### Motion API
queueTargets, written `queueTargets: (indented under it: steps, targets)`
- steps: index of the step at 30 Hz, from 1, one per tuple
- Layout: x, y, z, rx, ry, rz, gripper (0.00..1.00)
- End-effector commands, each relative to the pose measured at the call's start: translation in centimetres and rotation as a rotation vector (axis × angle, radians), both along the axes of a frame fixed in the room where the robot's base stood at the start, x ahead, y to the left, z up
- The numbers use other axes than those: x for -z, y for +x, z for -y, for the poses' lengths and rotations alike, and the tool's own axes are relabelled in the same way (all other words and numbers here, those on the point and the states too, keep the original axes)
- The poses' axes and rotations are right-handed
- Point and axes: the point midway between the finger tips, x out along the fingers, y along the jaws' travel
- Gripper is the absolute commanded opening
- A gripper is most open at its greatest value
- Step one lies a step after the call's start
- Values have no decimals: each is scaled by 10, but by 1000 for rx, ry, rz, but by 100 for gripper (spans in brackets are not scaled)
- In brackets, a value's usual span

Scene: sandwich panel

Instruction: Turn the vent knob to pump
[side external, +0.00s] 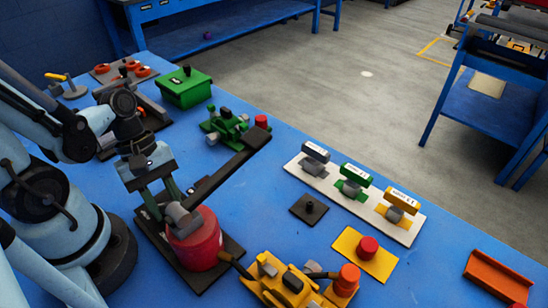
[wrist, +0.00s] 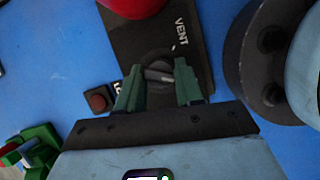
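The vent knob (wrist: 158,75) is a dark round dial with a light grey bar handle. It sits on a black plate (wrist: 135,42) beside the white word VENT. In the wrist view, my gripper (wrist: 158,70) has its two green fingers apart, one on each side of the knob. The right fingertip is very close to the handle's end; I cannot tell whether it touches. A gap shows on the left. In the side view, my gripper (side external: 164,200) points down over the same black plate (side external: 218,262). The knob is hidden there.
A red cylinder (side external: 195,240) stands on the plate, close beside my gripper. A long dark lever bar (side external: 232,165) rises behind it. A yellow pump-like unit (side external: 290,280) stands in front. A white board with three coloured valves (side external: 325,205) lies right.

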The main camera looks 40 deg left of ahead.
Motion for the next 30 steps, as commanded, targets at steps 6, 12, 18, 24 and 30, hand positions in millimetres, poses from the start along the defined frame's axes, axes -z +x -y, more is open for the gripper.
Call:
queueTargets:
  steps: [6,12,18,24,30]
  targets:
    - [0,0,0,5,0,-1,6]
    - [0,1,0,159,0,-1,6]
    - [0,1,0,266,0,-1,6]
    - [0,1,0,268,1,0,6]
    - [0,1,0,265,0,0,59]
